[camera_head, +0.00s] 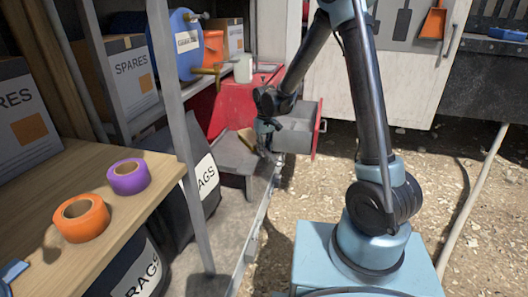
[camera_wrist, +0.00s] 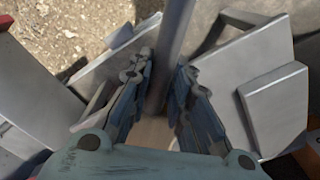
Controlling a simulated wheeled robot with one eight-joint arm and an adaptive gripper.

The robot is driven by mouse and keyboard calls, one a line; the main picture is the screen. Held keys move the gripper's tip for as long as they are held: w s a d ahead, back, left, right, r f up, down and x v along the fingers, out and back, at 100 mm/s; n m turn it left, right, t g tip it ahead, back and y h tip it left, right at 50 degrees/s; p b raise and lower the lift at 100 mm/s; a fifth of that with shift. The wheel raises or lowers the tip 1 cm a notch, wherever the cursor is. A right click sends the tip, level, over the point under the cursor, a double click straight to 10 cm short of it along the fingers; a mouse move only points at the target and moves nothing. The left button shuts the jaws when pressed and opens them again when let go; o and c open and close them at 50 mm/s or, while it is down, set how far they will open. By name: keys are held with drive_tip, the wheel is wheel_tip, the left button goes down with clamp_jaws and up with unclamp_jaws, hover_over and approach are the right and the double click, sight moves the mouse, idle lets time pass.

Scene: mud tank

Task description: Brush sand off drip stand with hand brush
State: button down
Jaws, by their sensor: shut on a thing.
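My gripper (camera_head: 264,126) is low beside the red unit, shut on a tan piece that appears to be the hand brush (camera_head: 249,139). In the wrist view, my gripper (camera_wrist: 160,92) has a tan surface (camera_wrist: 155,132) between its fingers, mostly hidden by the wrist housing. The grey metal stand (camera_head: 234,154), which seems to be the drip stand, is just left of and below the brush. Contact between them cannot be told. Grey metal plates lie on both sides of the fingers in the wrist view. Bristles and sand on the stand cannot be made out.
A grey upright bar (camera_wrist: 174,45) passes close beyond the fingers. A blue barrel (camera_head: 178,45) and white mug (camera_head: 243,68) are above. Orange tape (camera_head: 81,231) and purple tape (camera_head: 128,177) lie on the bench.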

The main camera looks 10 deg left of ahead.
drive_tip(key=w, duration=0.6)
drive_tip(key=shift+d, duration=0.25)
idle(0.3)
drive_tip(key=shift+s+f, duration=0.1)
